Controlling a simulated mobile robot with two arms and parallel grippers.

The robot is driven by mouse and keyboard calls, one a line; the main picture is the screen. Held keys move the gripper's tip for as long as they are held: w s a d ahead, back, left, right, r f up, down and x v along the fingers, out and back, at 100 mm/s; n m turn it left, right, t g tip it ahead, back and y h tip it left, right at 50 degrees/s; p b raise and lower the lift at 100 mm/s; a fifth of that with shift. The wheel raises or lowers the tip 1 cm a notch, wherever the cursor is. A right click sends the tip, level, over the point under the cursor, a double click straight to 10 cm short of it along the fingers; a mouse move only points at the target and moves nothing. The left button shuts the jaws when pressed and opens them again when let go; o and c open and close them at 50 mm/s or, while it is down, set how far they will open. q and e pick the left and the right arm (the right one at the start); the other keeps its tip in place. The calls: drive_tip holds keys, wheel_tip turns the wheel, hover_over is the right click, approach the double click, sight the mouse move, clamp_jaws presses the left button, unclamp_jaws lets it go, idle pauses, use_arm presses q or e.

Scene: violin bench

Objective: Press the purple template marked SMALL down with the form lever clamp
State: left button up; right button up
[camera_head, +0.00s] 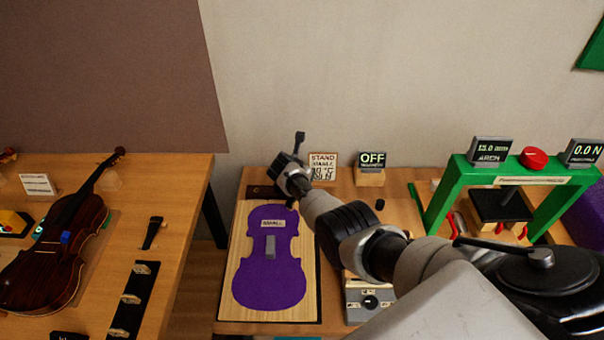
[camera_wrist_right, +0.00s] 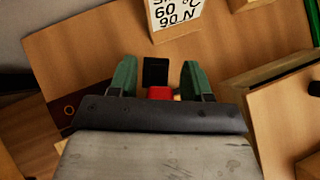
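The purple template (camera_head: 268,285), shaped like a violin body and labelled SMALL, lies flat on a pale wooden board (camera_head: 243,232) on the right-hand bench. A grey block sits on its middle. My right arm reaches in from the right, with its right gripper (camera_head: 287,166) above the board's far edge. A dark upright piece (camera_head: 299,141), perhaps the clamp lever, stands beside it. In the right wrist view my right gripper (camera_wrist_right: 159,80) has its green fingers apart. A black block (camera_wrist_right: 155,72) and a red piece (camera_wrist_right: 160,93) show between them, with gaps. My left gripper is not in view.
A STAND sign (camera_head: 322,166) and an OFF display (camera_head: 371,160) stand behind the arm. A green press frame (camera_head: 450,195) stands at the right. A violin (camera_head: 60,245) lies on the left bench, across a gap.

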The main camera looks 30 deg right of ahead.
drive_tip(key=shift+s+a+r+p, duration=0.2)
drive_tip(key=shift+a+r+p, duration=0.1)
drive_tip(key=shift+r+p, duration=0.25)
drive_tip(key=p+v, duration=0.2)
drive_tip(key=v, duration=0.6)
drive_tip(key=shift+s+a+r+p, duration=0.1)
drive_tip(key=shift+s+a+p, duration=0.05)
drive_tip(key=shift+p, duration=0.15)
drive_tip(key=shift+s+a+r, duration=0.25)
drive_tip(key=shift+a+r, duration=0.1)
drive_tip(key=shift+r, duration=0.05)
